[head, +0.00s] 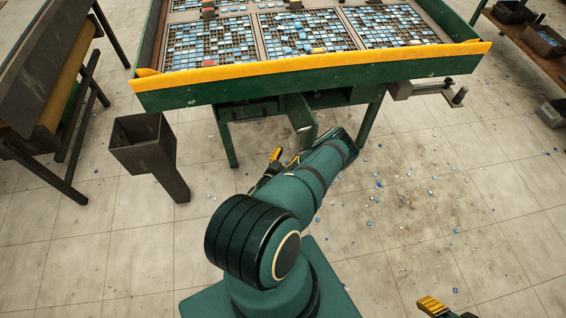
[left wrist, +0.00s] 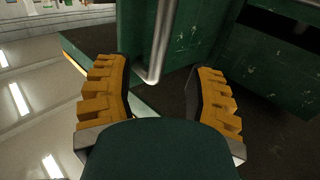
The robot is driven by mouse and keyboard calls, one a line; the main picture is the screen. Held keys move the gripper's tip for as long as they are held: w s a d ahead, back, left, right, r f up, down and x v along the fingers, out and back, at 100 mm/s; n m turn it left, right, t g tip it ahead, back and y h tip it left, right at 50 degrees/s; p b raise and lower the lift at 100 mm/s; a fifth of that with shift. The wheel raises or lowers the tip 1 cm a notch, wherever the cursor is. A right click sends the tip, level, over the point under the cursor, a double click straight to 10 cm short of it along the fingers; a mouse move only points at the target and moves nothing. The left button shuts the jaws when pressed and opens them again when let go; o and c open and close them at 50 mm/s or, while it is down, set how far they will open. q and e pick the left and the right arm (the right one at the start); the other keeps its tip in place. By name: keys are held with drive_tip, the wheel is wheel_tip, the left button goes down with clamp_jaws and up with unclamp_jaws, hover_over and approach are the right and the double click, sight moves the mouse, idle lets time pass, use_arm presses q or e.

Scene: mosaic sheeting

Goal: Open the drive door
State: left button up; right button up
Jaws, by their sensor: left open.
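The drive door (head: 299,112) is a green panel under the mosaic table (head: 320,70). It stands out at an angle from the table's front, with a dark opening beside it. In the left wrist view the door's green panel (left wrist: 198,38) carries a vertical metal bar handle (left wrist: 161,40). My left gripper (head: 283,160) is below the door, partly hidden by my arm. In the left wrist view its yellow fingers (left wrist: 164,98) are open and empty, with the handle's lower end beyond the gap. Contact is not visible. My right gripper (head: 435,306) shows only partly at the bottom edge.
A dark metal bin on a post (head: 145,148) stands left of the table. A bench with a roller (head: 50,80) is at far left, and a shelf with dark boxes (head: 541,40) is at far right. Small blue tiles lie scattered on the otherwise clear floor (head: 420,205).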

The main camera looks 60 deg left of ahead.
use_arm(q)
drive_tip(key=shift+v, duration=2.1)
drive_tip(key=shift+w, duration=0.1)
